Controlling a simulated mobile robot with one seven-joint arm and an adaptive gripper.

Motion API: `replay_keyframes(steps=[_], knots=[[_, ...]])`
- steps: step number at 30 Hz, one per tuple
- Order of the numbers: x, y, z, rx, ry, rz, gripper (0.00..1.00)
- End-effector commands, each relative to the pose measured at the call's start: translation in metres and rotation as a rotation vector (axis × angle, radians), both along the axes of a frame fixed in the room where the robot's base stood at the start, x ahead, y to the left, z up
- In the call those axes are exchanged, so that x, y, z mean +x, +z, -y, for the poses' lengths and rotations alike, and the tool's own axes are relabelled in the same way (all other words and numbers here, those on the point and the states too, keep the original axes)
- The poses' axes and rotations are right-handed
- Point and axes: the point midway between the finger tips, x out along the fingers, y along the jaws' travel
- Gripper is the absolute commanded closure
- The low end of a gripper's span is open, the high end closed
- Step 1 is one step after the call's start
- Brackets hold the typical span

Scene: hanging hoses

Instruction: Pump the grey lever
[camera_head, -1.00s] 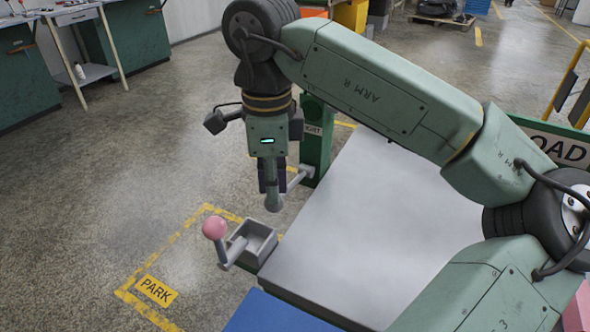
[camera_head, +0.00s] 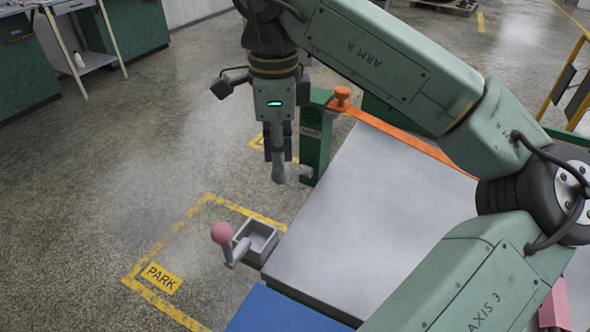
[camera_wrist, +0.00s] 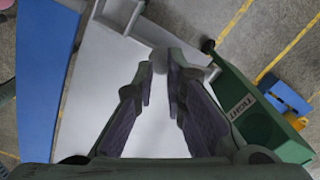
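The grey lever has a round grey knob (camera_head: 279,175) on a short arm joined to a green post (camera_head: 315,145). In the head view it stands at the back left corner of the pale table. My gripper (camera_head: 276,164) points down, with its fingertips at the knob. In the wrist view the knob (camera_wrist: 159,61) sits between the two fingertips of my gripper (camera_wrist: 160,68), and the fingers look closed on it. The lever arm runs from there towards the green post (camera_wrist: 245,105), which bears a lettered label. The fingers partly hide the knob.
A second lever with a pink knob (camera_head: 222,233) stands by a small grey open box (camera_head: 258,241) at the table's front left. The pale table top (camera_head: 370,215) is bare. An orange strip (camera_head: 405,138) runs along its back. Open floor lies to the left.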

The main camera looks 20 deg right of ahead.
Motion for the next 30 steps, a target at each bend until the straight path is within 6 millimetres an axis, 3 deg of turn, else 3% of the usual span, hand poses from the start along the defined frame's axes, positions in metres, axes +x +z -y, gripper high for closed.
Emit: replay_keyframes(steps=[17, 30], knots=[[0.001, 0.003, 0.002, 0.0, 0.0, 0.0, 0.88], [-0.004, -0.025, -0.005, 0.0, 0.001, 0.001, 0.88]])
